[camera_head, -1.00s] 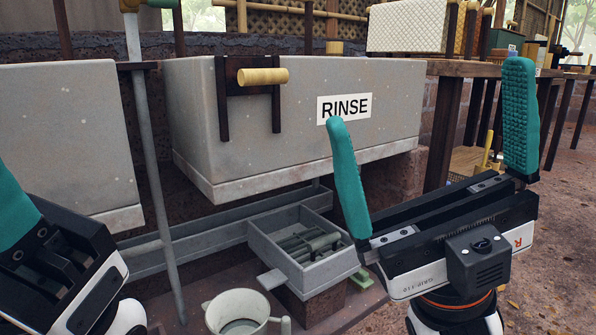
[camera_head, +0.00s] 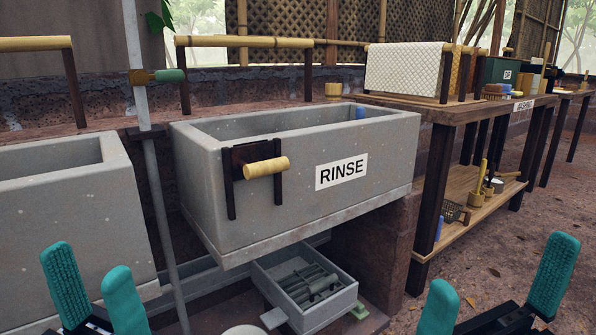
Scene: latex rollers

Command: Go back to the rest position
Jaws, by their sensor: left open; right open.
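My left gripper (camera_head: 95,292) is at the bottom left, in front of the grey trough at the left. Its two teal fingers stand apart with nothing between them. My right gripper (camera_head: 497,290) is at the bottom right, over the dirt floor side of the picture. Its teal fingers are wide apart and empty. The lower parts of both grippers are cut off by the bottom edge.
A grey RINSE basin (camera_head: 215,190) with a yellow roller handle stands in the middle. Below it is a grey tray (camera_head: 345,300) with several dark rods. A wooden table (camera_head: 440,150) with a shelf stands at the right. A grey pole (camera_head: 155,200) rises at the left. Open floor lies at right.

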